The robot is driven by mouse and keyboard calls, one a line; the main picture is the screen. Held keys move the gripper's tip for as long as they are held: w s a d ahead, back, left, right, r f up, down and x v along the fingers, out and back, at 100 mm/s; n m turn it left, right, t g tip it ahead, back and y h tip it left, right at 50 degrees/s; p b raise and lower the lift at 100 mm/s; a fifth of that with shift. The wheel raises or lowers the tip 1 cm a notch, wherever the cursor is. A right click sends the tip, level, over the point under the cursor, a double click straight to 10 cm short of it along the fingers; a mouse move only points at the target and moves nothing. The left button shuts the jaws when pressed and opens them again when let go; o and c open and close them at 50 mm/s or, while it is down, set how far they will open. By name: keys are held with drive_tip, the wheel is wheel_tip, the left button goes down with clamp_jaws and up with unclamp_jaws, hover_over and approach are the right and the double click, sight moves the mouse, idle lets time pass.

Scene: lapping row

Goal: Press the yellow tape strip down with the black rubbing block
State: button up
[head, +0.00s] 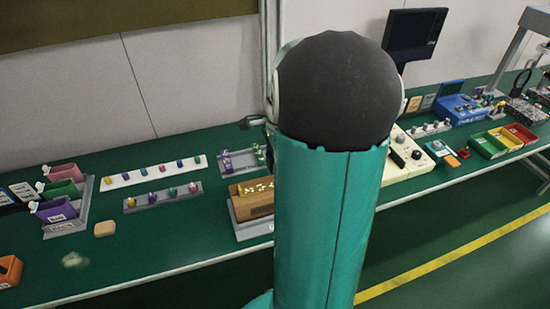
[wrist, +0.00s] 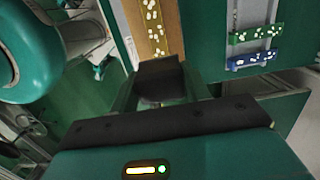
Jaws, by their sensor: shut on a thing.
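My gripper (wrist: 160,98) is shut on the black rubbing block (wrist: 158,72), which sits between the fingers in the wrist view. Just beyond the block lies the yellow tape strip (wrist: 153,28), dotted with pale spots, on a brown wooden board (wrist: 172,22). The block's far edge overlaps the near end of the strip in the picture; I cannot tell whether they touch. In the head view the strip (head: 258,186) lies on top of the brown board (head: 258,205), left of my teal arm. My arm hides the gripper and block there.
Left of the board are two racks with coloured pieces (head: 153,171), a stand with pink, green and purple bins (head: 82,219), and a tan block (head: 104,229). A cream control box (head: 400,160) stands right of my arm. The green bench's front left is mostly clear.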

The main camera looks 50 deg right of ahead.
sight(272, 185)
drive_tip(key=shift+d+f, duration=0.1)
drive_tip(key=shift+d, duration=0.05)
drive_tip(key=shift+s+a+f, duration=0.1)
drive_tip(key=shift+a, duration=0.1)
drive_tip(key=shift+f, duration=2.8)
drive_tip(key=shift+f, duration=0.55)
drive_tip(key=shift+r, duration=0.1)
drive_tip(key=shift+r, duration=3.45)
